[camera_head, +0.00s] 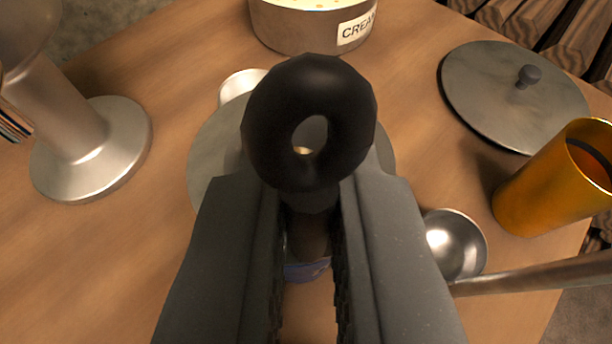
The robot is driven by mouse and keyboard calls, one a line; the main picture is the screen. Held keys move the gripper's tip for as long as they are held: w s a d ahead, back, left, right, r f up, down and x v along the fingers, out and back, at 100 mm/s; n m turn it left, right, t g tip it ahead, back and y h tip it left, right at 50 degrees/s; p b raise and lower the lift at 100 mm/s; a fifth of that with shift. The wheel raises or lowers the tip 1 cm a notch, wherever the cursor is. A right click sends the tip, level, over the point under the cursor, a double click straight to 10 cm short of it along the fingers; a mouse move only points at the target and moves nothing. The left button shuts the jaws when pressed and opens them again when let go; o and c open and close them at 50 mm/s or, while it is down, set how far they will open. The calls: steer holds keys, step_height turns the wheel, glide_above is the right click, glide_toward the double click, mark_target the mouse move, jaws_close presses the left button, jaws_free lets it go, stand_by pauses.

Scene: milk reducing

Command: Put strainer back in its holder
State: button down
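My gripper (311,195) is in the middle of the view, its two dark fingers closed on either side of a black handle. The handle ends in a thick black ring (262,125) that points towards the camera. This looks like the strainer's handle; the rest of the tool is hidden behind the ring and fingers. An orange-gold cylinder (530,195) with an open top stands at the right; it may be the holder, but I cannot tell. A dark band shows inside it.
A round grey plate-like surface (208,160) lies behind the gripper. A pot labelled CREAM (300,32) stands at the back. A knobbed lid (480,95) and ladle (455,245) are at right. A metal stand (75,150) is at left. The wooden tabletop (90,265) is clear at lower left.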

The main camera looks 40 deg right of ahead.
mark_target(315, 58)
step_height(315, 58, up, 6)
steer(key=shift+f+p, duration=0.2)
steer(key=shift+p, duration=0.45)
step_height(315, 58, up, 7)
steer(key=p, duration=0.6)
steer(key=shift+p, duration=0.35)
steer(key=a+f+n+t+y+b, duration=0.35)
steer(key=a+f, duration=0.25)
steer(key=f, duration=0.4)
steer(key=a+f+n+y+b, duration=0.1)
steer(key=a+n+y, duration=0.1)
steer(key=a, duration=0.4)
steer(key=s+a+f+n+y+b, duration=0.1)
steer(key=a+f+n+y+b, duration=0.1)
steer(key=a, duration=0.5)
steer(key=shift+s+a+f+n+t+y, duration=0.25)
steer(key=shift+a+f+n+t+y, duration=0.1)
steer(key=shift+n+y, duration=0.5)
